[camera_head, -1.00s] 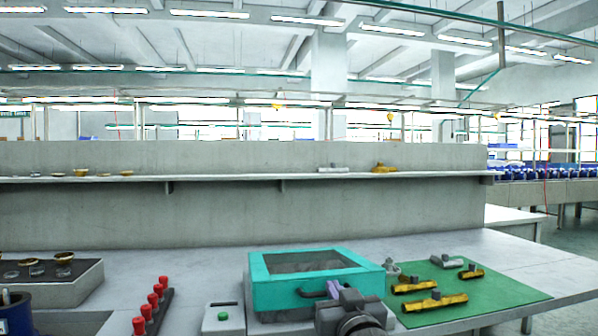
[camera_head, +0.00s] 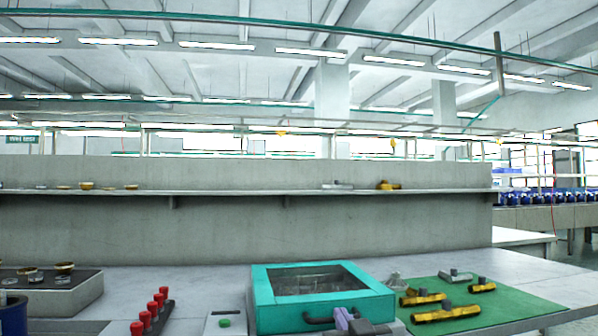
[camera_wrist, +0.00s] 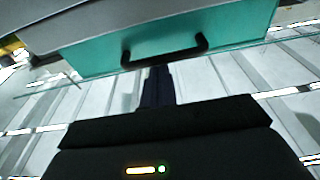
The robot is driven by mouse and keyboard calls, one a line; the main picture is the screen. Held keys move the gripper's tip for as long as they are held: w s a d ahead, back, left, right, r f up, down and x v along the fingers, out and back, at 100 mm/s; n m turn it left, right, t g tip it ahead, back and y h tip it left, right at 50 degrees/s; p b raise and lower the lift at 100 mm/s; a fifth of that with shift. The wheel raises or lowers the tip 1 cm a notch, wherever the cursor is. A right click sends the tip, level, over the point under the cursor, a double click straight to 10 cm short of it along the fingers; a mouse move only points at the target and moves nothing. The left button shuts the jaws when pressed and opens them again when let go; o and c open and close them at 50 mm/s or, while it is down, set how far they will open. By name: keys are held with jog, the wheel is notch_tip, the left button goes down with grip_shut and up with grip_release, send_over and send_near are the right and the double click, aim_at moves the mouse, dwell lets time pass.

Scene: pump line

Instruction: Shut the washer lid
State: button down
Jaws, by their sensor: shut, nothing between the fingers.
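The washer is a teal box (camera_head: 262,318) on the worktop, low in the middle of the head view. Its lid (camera_head: 375,283) is a teal frame around a clear window and appears to lie flat on the box. A dark bar handle (camera_head: 320,320) is on the front; it also shows against the teal face in the wrist view (camera_wrist: 165,55). My gripper (camera_head: 343,320) is at the front of the washer, beside the right end of the handle, cut off by the lower picture edge. In the wrist view my gripper's fingers (camera_wrist: 157,88) are together and empty, just short of the handle; contact is unclear.
Right of the washer, a green mat (camera_head: 500,307) holds several yellow-and-black and grey pump parts. To the left stand a row of red-topped pegs (camera_head: 148,316), a grey box with a green button (camera_head: 225,322) and a dark block with round parts (camera_head: 50,285). A shelf (camera_head: 240,193) runs behind.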

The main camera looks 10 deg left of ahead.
jog(key=shift+f+g, duration=0.3)
jog(key=shift+f, duration=0.6)
notch_tip(320, 180, up, 6)
jog(key=s+f+p, duration=0.1)
jog(key=p, duration=0.2)
jog(key=s+d+f+p, duration=0.1)
jog(key=s+d+f, duration=0.2)
jog(key=s, duration=0.4)
jog(key=shift+s+d+f, duration=0.15)
jog(key=shift+s+f, duration=0.25)
jog(key=shift+f, duration=0.3)
